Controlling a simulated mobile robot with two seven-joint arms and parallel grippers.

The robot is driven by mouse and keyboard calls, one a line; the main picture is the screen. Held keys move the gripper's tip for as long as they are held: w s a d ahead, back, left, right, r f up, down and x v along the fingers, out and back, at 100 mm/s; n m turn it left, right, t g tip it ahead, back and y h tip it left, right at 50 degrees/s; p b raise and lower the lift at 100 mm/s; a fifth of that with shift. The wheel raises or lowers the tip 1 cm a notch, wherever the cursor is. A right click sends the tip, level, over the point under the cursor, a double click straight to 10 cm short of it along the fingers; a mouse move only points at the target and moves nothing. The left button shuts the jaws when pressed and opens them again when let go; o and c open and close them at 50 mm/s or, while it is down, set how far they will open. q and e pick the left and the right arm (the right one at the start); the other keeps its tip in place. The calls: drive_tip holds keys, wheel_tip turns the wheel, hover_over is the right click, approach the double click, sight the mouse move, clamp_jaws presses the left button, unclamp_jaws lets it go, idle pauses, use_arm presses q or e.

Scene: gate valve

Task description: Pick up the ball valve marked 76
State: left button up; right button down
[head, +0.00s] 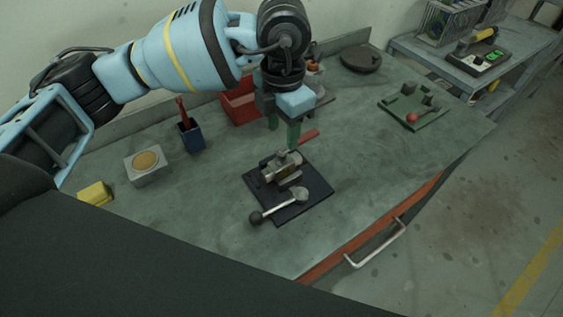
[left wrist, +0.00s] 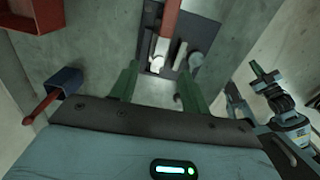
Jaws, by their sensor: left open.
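A metallic valve (head: 284,167) sits on a dark square mat (head: 318,205) on the bench in the head view. No number can be read on it. A red bar (head: 308,135) shows just behind it. In the left wrist view the red bar (left wrist: 168,20) runs down to a pale metal part (left wrist: 161,48) over the mat. My left gripper (head: 283,132) is open with green fingers pointing down, above and behind the valve, with nothing seen between them. The fingers also show in the left wrist view (left wrist: 160,75). What looks like my right gripper (left wrist: 259,68) is small at the right there.
A lever with a dark ball end (head: 280,205) lies on the mat's front. A blue cup (head: 191,136), grey block (head: 146,168), yellow block (head: 95,193) and red bin (head: 240,107) stand left. A green board (head: 428,118) is right, with clear bench between.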

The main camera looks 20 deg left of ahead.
sight(281, 149)
use_arm(q)
drive_tip(key=shift+f, duration=0.85)
drive_tip(key=shift+s+a+f, duration=0.15)
drive_tip(key=shift+f, duration=2.45)
drive_tip(key=shift+c, duration=0.3)
clamp_jaws()
drive_tip(key=shift+r, duration=0.1)
